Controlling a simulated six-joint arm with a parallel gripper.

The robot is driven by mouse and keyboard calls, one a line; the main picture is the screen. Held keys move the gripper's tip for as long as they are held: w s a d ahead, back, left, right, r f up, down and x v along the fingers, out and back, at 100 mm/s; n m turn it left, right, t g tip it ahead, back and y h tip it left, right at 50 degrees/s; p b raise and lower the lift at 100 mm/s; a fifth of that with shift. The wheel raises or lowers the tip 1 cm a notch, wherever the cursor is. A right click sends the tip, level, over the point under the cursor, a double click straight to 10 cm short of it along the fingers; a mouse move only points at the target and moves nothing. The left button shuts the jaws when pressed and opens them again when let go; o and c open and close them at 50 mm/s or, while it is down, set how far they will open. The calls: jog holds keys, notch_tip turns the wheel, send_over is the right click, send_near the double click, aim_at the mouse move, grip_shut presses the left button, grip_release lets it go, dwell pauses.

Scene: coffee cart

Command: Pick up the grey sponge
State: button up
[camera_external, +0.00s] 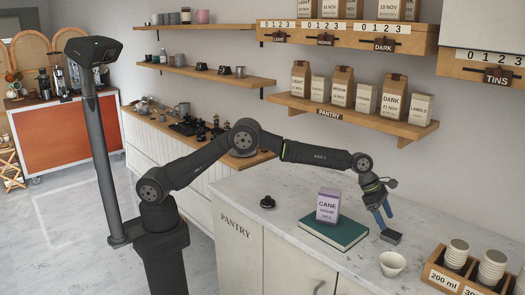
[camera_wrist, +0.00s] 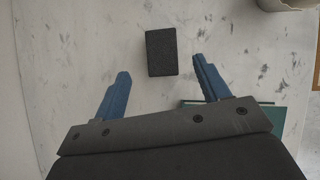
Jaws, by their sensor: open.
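The grey sponge (camera_wrist: 162,53) is a dark, block-shaped piece lying on the pale marbled counter. In the wrist view it sits ahead of my gripper (camera_wrist: 160,84), roughly between the lines of the two blue fingers and a little beyond their tips. The fingers are spread apart with nothing between them. In the external view my gripper (camera_external: 386,220) points down over the counter, with its fingertips close to the sponge (camera_external: 391,237). I cannot tell from that view whether they touch it.
A green book (camera_external: 334,230) with a purple CANE box (camera_external: 327,206) on it lies left of the sponge. A white cup (camera_external: 392,263) stands just in front of it. A wooden cup holder (camera_external: 440,278) is at the right. A dark round tool (camera_external: 267,202) lies farther left.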

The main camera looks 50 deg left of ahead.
aim_at(391, 233)
jog(key=shift+x, duration=2.7)
jog(key=shift+s, duration=0.1)
jog(key=c, duration=1)
